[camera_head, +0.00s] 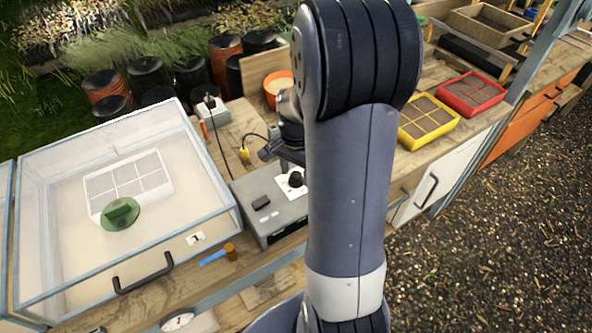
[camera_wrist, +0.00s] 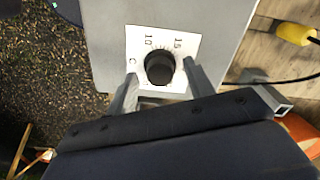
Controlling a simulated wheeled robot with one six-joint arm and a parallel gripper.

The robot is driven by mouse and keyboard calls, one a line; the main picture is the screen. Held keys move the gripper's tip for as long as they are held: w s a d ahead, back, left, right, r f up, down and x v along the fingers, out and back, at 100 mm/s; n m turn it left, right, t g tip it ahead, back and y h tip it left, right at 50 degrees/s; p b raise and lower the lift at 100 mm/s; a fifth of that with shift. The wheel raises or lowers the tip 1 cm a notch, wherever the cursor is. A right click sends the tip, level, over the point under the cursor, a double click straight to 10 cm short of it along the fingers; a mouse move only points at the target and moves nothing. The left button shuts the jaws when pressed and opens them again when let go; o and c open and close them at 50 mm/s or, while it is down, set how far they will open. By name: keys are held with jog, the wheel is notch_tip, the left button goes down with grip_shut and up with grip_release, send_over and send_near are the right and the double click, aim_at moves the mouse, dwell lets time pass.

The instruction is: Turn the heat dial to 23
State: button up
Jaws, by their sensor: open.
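In the head view the knob (camera_head: 296,179) sits on top of a grey box (camera_head: 280,215), partly hidden by my arm. My gripper (camera_wrist: 163,85) is open, with one finger on each side of the knob's near side in the wrist view. I cannot tell whether the fingers touch it. The knob's pointer and the 23 position cannot be made out.
A clear-lidded propagator box (camera_head: 60,230) with a black handle stands left of the grey box. A yellow plug (camera_head: 245,155) and cable lie behind it. Yellow (camera_head: 428,122) and red (camera_head: 472,95) trays stand to the right. A blue tool (camera_head: 213,257) lies in front.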

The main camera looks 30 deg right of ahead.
aim_at(296, 175)
notch_tip(296, 175, up, 11)
jog(key=shift+b, duration=0.3)
jog(key=shift+f, duration=0.2)
notch_tip(296, 175, down, 11)
jog(key=shift+r+p, duration=0.15)
jog(key=shift+p, duration=0.2)
dwell(0.3)
dwell(0.5)
